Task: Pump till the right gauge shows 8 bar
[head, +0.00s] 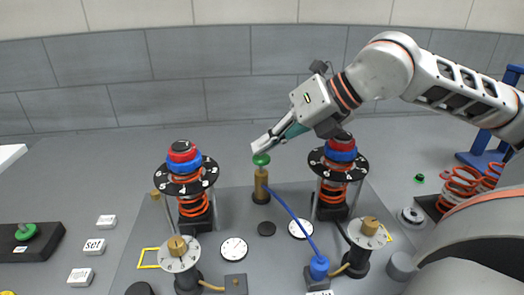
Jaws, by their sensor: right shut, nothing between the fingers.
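The pump (262,184) is a brass cylinder with a green knob (261,160) on top, standing at the back middle of the grey plate. My right gripper (264,146) reaches in from the upper right. It is shut and empty, its tips right at the top of the green knob; I cannot tell whether they touch it. A blue hose (291,214) runs from the pump to a blue fitting (319,266). The right white gauge (301,229) and the left white gauge (234,249) lie face up on the plate. Their readings are too small to make out. My left gripper is not in view.
Two red spring struts with black numbered discs (184,178) (338,165) flank the pump. Brass-knobbed dials (178,254) (367,233) stand in front. Small white labelled blocks (94,246) and a black box with a green button (26,232) lie left.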

